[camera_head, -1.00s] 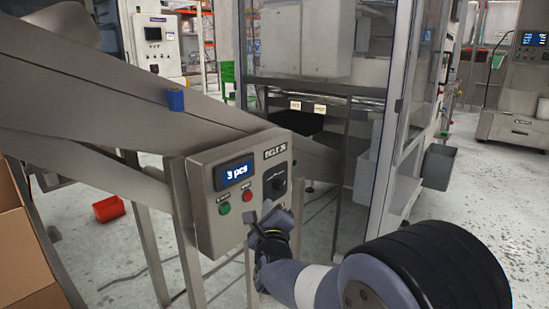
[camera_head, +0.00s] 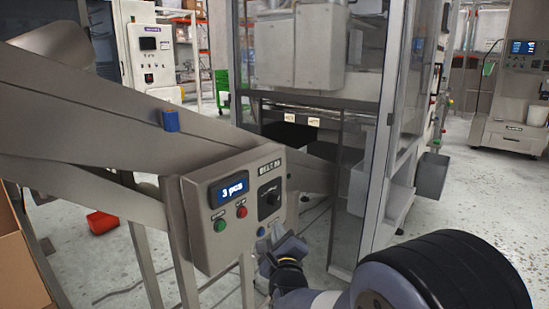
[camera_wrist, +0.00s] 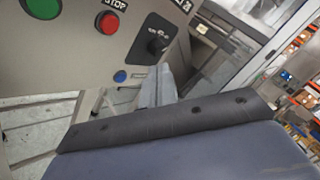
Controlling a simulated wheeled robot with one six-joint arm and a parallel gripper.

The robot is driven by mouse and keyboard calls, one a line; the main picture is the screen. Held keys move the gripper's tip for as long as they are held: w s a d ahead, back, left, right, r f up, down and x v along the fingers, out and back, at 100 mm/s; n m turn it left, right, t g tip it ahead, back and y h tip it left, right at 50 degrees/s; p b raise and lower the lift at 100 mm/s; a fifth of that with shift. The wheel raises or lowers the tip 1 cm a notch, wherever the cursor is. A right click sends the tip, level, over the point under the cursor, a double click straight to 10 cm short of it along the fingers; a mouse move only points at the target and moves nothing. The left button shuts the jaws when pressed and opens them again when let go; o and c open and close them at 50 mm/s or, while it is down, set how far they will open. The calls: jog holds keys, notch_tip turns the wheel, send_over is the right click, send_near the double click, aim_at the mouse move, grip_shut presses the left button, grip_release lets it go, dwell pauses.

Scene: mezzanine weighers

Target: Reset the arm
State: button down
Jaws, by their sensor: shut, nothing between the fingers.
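My arm reaches in from the lower right of the head view. My gripper (camera_head: 284,245) is just below and to the right of the grey control box (camera_head: 203,246), apart from its knob. In the wrist view my gripper (camera_wrist: 158,82) shows as narrow grey fingers close together, with nothing held. The box carries a "3 pcs" display (camera_head: 229,190), a green button (camera_head: 220,225), a red stop button (camera_head: 242,211), a black knob (camera_head: 271,198) and a blue button (camera_head: 261,231). The red button (camera_wrist: 107,22), knob (camera_wrist: 156,46) and blue button (camera_wrist: 119,76) also show in the wrist view.
A sloping metal chute (camera_head: 100,125) with a small blue part (camera_head: 170,120) runs behind the box. A glass-doored machine frame (camera_head: 380,150) stands to the right of it. A red bin (camera_head: 102,222) is on the floor and a cardboard box (camera_head: 20,265) is at left. Open floor lies at right.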

jog(key=shift+s+d, duration=0.25)
jog(key=shift+d, duration=0.05)
jog(key=shift+w+a, duration=0.1)
jog(key=w+a, duration=0.3)
jog(key=a, duration=0.1)
jog(key=shift+w+a+f, duration=0.1)
jog(key=shift+w+f, duration=0.1)
jog(key=shift+f, duration=0.05)
jog(key=b, duration=0.3)
jog(key=r+p, duration=0.1)
jog(key=p, duration=0.2)
dwell(0.5)
